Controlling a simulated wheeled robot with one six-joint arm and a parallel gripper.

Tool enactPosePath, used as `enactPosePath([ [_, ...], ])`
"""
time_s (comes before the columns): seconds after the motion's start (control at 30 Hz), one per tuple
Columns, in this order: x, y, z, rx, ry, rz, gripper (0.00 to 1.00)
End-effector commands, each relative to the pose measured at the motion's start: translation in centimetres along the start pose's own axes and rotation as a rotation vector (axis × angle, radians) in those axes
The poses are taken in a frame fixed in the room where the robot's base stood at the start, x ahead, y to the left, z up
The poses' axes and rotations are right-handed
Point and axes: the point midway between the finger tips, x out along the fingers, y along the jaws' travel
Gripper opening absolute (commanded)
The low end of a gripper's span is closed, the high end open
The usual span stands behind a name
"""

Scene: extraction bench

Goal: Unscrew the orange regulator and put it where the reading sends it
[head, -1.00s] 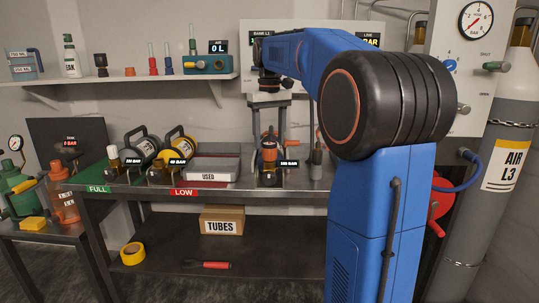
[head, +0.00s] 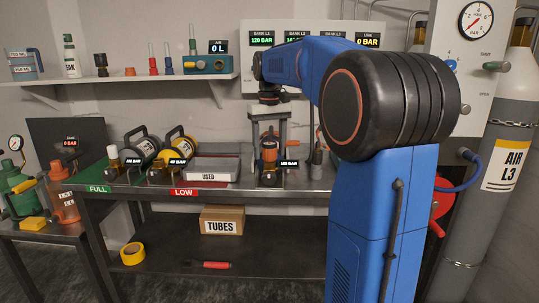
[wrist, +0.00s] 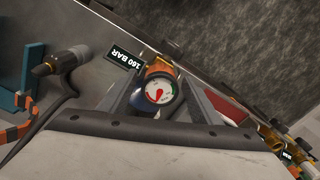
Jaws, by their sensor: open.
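In the wrist view the regulator (wrist: 160,70) shows orange beside a round white gauge with green and red marks. A display (head: 289,163) next to it reads 160 BAR, clearer in the wrist view (wrist: 125,61). The green FULL mat (head: 98,189) and red LOW mat (head: 184,192) lie to the left.
A USED tray (head: 212,177) stands just left of the stand. A grey nozzle tool (wrist: 62,60) with a dark hose is beside the stand. The wall panel (head: 262,39) shows bank readings, one 120 BAR. The lower shelf holds a TUBES box (head: 222,221).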

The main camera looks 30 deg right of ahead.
Motion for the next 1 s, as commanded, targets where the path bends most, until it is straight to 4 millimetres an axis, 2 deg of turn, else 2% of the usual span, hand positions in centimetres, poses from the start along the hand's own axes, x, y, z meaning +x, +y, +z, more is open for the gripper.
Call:
enactPosePath([
  [1.0,0.0,0.0,0.0,1.024,0.0,0.0,0.58],
])
